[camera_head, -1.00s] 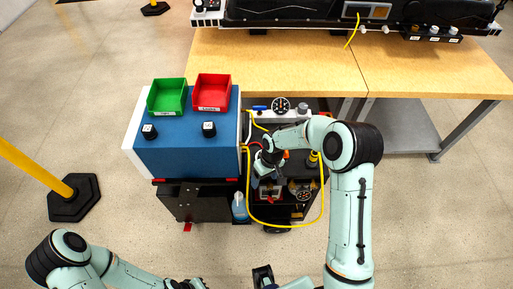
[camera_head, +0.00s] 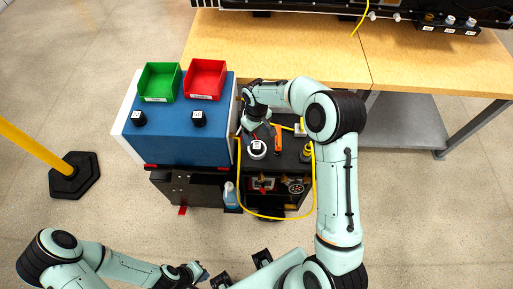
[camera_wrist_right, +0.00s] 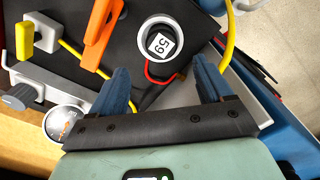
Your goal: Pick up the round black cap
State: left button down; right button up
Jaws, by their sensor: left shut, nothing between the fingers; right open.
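Two round black caps with white labels, a left one (camera_head: 139,118) and a right one (camera_head: 199,119), stand apart on the blue top in the head view. A round piece with a white rim, dark inside and a label reading 59 (camera_wrist_right: 160,43) sits on the black cart top; it also shows in the head view (camera_head: 257,149). My right gripper (camera_wrist_right: 161,68) is open and empty, with that round piece ahead between its blue fingers. In the head view my right gripper (camera_head: 260,130) is over the cart's back left. My left gripper (camera_head: 203,274) is shut and empty at the bottom.
A green bin (camera_head: 158,83) and a red bin (camera_head: 206,80) stand at the back of the blue top. An orange-handled tool (camera_wrist_right: 101,32) and a yellow cable (camera_head: 313,185) lie close to the right gripper. A wooden bench (camera_head: 420,75) is behind.

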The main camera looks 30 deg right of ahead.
aim_at(256, 144)
jog(key=shift+a+f, duration=0.15)
jog(key=shift+f, duration=3.3)
jog(key=c, duration=1.2)
pick_arm(q)
jog(key=shift+w+r+p, duration=0.55)
jog(key=shift+r+p, duration=0.05)
jog(key=shift+r, duration=0.2)
pick_arm(e)
notch_tip(256, 144, up, 20)
jog(key=shift+r, duration=0.1)
jog(key=shift+c, duration=0.2)
